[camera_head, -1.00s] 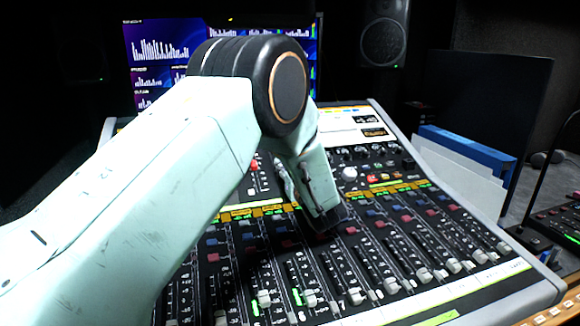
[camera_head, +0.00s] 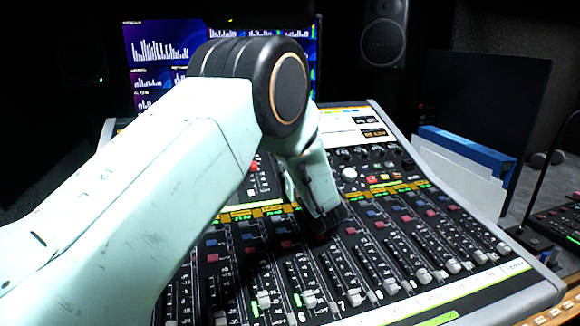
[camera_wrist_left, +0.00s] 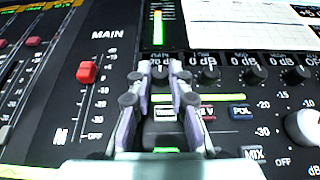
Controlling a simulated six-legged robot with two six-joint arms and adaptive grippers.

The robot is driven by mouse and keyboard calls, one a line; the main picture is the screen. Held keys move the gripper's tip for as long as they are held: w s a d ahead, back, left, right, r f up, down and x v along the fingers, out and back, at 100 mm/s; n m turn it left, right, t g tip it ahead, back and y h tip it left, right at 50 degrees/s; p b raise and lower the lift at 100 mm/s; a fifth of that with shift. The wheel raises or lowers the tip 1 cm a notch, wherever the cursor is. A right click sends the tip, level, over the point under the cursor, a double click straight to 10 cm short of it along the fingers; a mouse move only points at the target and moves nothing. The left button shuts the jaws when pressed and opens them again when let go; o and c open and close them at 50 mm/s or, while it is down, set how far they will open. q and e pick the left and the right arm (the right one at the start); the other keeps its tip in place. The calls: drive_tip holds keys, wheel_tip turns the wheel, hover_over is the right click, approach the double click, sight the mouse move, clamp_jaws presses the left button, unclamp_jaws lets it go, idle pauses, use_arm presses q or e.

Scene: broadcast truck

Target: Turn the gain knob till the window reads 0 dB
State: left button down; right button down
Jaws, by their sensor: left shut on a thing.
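In the left wrist view, my left gripper (camera_wrist_left: 159,75) is shut on a small dark knob (camera_wrist_left: 159,66) at the left end of a knob row on the mixing console. The fingers cover its sides, and I cannot read its label. In the head view, my left arm comes in from the left and hides the fingertips and that knob. A small dark window with amber digits (camera_head: 374,132) sits at the console's upper right; its reading is too small to tell. My right gripper is not in view.
More dark knobs (camera_wrist_left: 256,75) stand close to the right of the gripper. A red MAIN fader (camera_wrist_left: 87,72) is to its left, and a large pale knob (camera_wrist_left: 304,126) is at far right. A blue folder (camera_head: 467,150) stands beside the console.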

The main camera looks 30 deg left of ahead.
use_arm(q)
drive_tip(key=shift+w+n+g+y, duration=0.1)
drive_tip(key=shift+n+g+y, duration=0.3)
drive_tip(key=shift+n+g, duration=0.15)
drive_tip(key=shift+w+d+n+g+y+b, duration=0.15)
drive_tip(key=shift+n+g+y+b, duration=0.4)
drive_tip(key=shift+n+g, duration=0.25)
drive_tip(key=shift+w+r+n+g+y+b, duration=0.15)
drive_tip(key=shift+n+g+y+b, duration=0.3)
drive_tip(key=shift+n+g, duration=0.8)
drive_tip(key=shift+w+f+n+g+y+b, duration=0.1)
drive_tip(key=shift+n+g+y+b, duration=0.3)
drive_tip(key=shift+n+g, duration=0.8)
drive_tip(key=shift+r, duration=0.1)
drive_tip(key=shift+w+n+g+b, duration=0.15)
drive_tip(key=shift+n+g+b, duration=0.35)
drive_tip(key=shift+n+g, duration=0.3)
drive_tip(key=shift+w+r+n+g+b, duration=0.15)
drive_tip(key=shift+w+n+g+b, duration=0.05)
drive_tip(key=shift+n+g+b, duration=0.7)
drive_tip(key=shift+g+b, duration=0.05)
drive_tip(key=shift+g, duration=0.15)
drive_tip(key=shift+h, duration=0.3)
drive_tip(key=shift+s, duration=0.1)
